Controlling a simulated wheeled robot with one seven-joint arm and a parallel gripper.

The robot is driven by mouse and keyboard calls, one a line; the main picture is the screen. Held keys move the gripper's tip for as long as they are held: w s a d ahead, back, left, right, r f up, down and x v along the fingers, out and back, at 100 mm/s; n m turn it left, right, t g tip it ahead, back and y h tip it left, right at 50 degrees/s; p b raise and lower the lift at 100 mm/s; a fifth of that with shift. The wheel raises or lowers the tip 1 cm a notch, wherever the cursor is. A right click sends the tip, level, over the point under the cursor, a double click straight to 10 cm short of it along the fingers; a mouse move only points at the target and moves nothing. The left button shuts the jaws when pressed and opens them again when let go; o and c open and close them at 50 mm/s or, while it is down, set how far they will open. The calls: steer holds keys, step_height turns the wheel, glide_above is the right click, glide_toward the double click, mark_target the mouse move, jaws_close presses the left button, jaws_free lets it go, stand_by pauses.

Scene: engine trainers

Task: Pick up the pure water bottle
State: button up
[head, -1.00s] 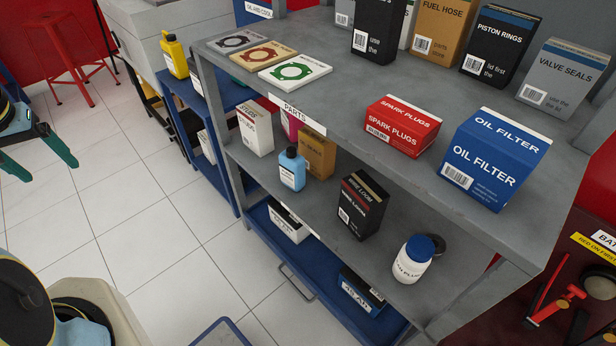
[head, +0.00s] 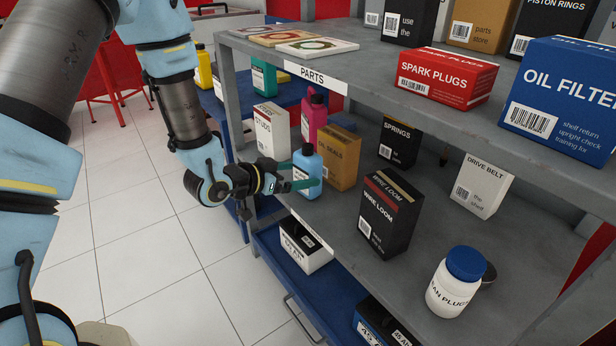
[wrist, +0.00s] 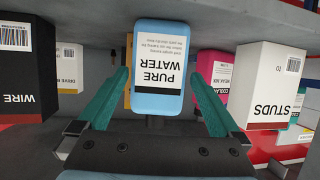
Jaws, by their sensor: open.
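The pure water bottle (head: 308,172) is light blue with a dark cap and a white label. It stands upright near the front edge of the middle shelf. In the wrist view the bottle (wrist: 158,75) appears upside down, its "PURE WATER" label facing me. My gripper (head: 296,180) is at the bottle from the front left. In the wrist view its two green fingers (wrist: 160,90) are spread, one on each side of the bottle with gaps between. The bottle's far side is hidden.
Close around the bottle are the oil seals box (head: 338,157), the pink bottle (head: 314,117), the studs box (head: 272,130) and the wire loom box (head: 385,215). The upper shelf (head: 370,75) hangs above. The floor (head: 150,240) in front is clear.

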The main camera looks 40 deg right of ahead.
mark_target(316, 172)
steer(key=shift+x, duration=3.35)
steer(key=shift+s, duration=0.1)
steer(key=c, duration=1.4)
steer(key=shift+r, duration=0.1)
steer(key=shift+c, duration=0.8)
